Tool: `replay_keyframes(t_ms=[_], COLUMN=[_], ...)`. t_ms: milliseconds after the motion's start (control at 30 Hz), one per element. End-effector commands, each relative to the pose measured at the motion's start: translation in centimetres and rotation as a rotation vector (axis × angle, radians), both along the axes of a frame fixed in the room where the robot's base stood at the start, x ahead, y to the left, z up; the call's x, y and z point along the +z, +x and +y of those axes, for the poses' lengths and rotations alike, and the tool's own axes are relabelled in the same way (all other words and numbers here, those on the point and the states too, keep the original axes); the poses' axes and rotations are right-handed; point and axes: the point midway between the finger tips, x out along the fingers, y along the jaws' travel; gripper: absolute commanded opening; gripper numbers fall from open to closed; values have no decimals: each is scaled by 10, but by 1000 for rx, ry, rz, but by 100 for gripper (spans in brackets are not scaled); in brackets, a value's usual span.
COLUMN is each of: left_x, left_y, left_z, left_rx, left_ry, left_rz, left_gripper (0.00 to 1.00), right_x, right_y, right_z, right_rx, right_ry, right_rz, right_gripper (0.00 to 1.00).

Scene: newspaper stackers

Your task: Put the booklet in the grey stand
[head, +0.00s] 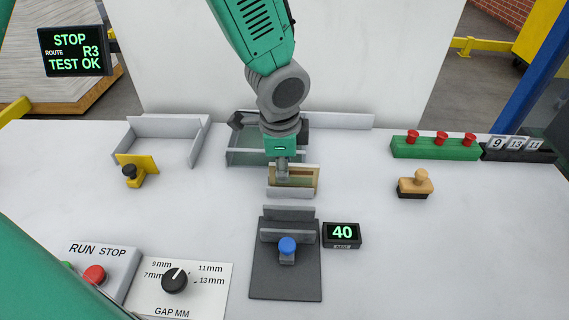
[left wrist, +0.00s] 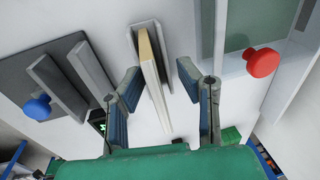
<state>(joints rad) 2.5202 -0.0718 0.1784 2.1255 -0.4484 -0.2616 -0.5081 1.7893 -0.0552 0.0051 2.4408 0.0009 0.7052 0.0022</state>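The booklet (head: 308,177), tan with a greenish face, stands upright in the small grey stand (head: 291,193) at mid-table. In the left wrist view, the booklet (left wrist: 152,70) shows its tan edge between the grey walls of the stand (left wrist: 133,43). My left gripper (head: 283,172) is right above it in the head view, hiding part of its left side. In the left wrist view, my left gripper's blue-padded fingers (left wrist: 160,84) are spread open, one on each side of the booklet, and apart from it. My right gripper is not in view.
A dark plate with grey walls and a blue knob (head: 287,245) is in front, beside a display reading 40 (head: 342,234). Behind are a grey-green tray (head: 240,157) and a white-walled corner (head: 165,126).

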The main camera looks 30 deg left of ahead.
Motion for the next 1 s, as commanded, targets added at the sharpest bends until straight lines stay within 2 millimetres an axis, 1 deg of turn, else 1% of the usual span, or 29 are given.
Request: replay_keyframes(t_ms=[67, 167, 267, 400, 600, 700, 800, 1000], left_x=[4, 16, 36, 67, 102, 114, 120, 122], left_y=[0, -1, -4, -9, -15, -17, -18, -19], left_z=[-2, -3, -2, -2, -1, -2, -3, -5], left_rx=[-1, 0, 0, 0, 1, 1, 1, 0], left_ry=[1, 2, 0, -3, -5, -3, -1, 2], left_rz=[-2, -4, -5, -6, -2, 0, -1, 1], left_gripper=[31, 31, 31, 31, 31, 31, 31, 31], right_x=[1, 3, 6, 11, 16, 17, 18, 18], right_y=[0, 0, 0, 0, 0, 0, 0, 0], right_z=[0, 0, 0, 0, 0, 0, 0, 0], right_rx=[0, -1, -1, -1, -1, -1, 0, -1], right_ry=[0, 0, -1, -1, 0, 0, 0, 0], right_rz=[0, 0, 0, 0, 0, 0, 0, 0], right_gripper=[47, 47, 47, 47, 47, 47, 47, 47])
